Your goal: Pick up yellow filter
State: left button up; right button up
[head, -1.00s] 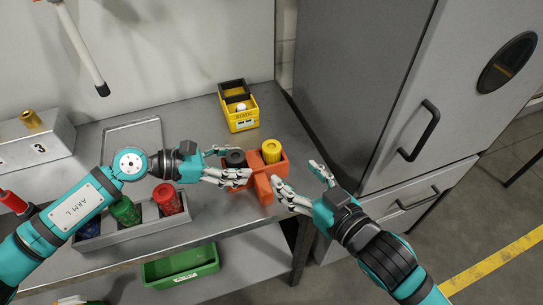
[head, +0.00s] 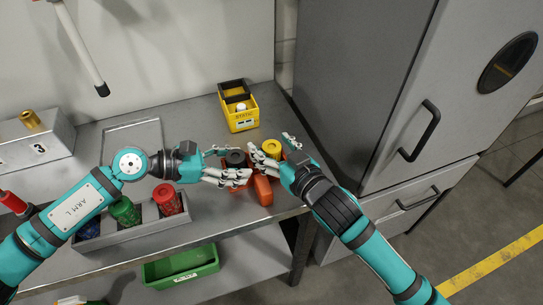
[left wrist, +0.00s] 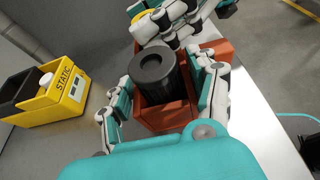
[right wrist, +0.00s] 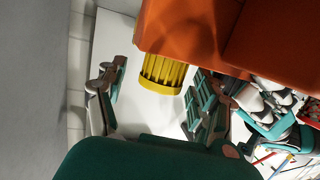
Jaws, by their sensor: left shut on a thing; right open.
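The yellow filter (head: 271,149) sits upright in the right part of an orange holder (head: 263,188) at the table's right edge. A black filter (head: 236,157) stands in the left part. My left gripper (head: 246,178) is shut on the orange holder; in the left wrist view its fingers lie along both sides of the holder, around the black filter (left wrist: 158,75). My right gripper (head: 272,150) is open at the yellow filter. In the right wrist view the ribbed yellow filter (right wrist: 163,72) sticks out of the orange holder (right wrist: 190,30), between the spread fingers, with gaps visible.
A yellow box (head: 241,117) labelled STATIC stands behind the holder. A grey rack (head: 150,226) with red, green and blue cylinders is at the front left. A green bin (head: 182,268) is below the table. A grey cabinet (head: 365,90) stands close on the right.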

jog(key=shift+w+a, duration=0.1)
jog(key=shift+w, duration=0.1)
jog(key=c, duration=1.3)
jog(key=shift+r, duration=0.1)
notch_tip(320, 180, up, 10)
jog(key=shift+f, duration=0.1)
pick_arm(q)
jog(key=o, duration=1.6)
